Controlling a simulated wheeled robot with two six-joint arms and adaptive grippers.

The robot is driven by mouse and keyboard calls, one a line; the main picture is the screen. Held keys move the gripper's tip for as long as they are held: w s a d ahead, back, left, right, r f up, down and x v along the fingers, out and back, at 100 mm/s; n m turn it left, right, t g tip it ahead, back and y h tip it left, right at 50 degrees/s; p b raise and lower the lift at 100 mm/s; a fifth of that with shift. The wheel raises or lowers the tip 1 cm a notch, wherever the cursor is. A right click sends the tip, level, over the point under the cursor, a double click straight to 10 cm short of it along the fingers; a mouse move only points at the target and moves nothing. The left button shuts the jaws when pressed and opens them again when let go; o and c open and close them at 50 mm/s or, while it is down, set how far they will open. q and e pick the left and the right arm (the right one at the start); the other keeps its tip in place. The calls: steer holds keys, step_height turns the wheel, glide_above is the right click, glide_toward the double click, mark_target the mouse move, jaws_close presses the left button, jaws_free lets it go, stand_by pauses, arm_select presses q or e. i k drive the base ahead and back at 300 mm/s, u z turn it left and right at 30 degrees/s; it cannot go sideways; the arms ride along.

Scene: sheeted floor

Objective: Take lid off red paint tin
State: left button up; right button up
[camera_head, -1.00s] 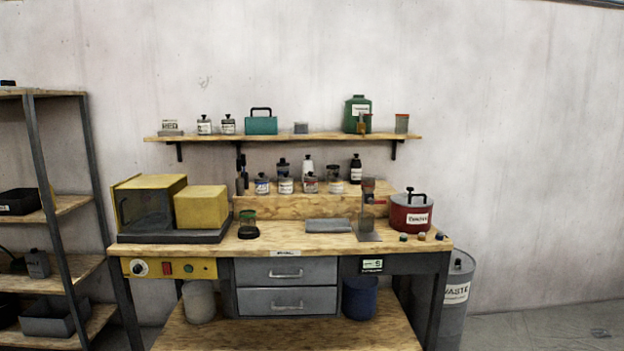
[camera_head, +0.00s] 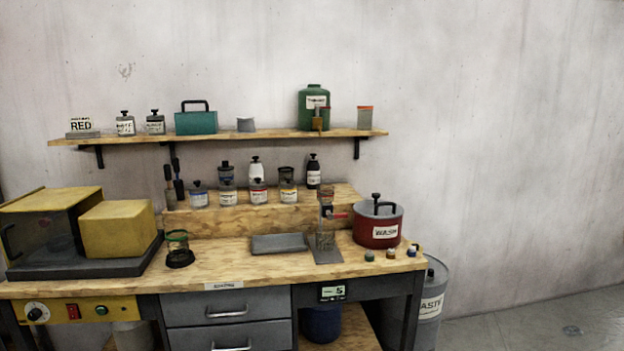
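A row of small paint tins stands on the wooden riser at the back of the workbench. One of them, a small tin with a reddish mark on its label (camera_head: 257,191), may be the red paint tin, but its label is too small to read. A dark-capped white bottle stands close behind it, so I cannot tell its lid clearly. A large red pot (camera_head: 372,229) labelled WASH, with a black-handled lid on it, stands at the right of the bench. Neither of my grippers is in view.
The workbench (camera_head: 215,258) holds a yellow machine (camera_head: 118,229) at left, a grey tray (camera_head: 279,244), a metal stand (camera_head: 327,250) and small colored pots at right. A shelf (camera_head: 270,135) with containers hangs above. A grey waste bin (camera_head: 432,300) stands right of the bench.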

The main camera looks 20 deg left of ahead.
mark_target(259, 182)
steer(key=u, duration=0.1)
steer(key=i, duration=1.05)
steer(key=u, duration=1.25)
steer(key=i, duration=0.6)
steer(key=u, duration=0.6)
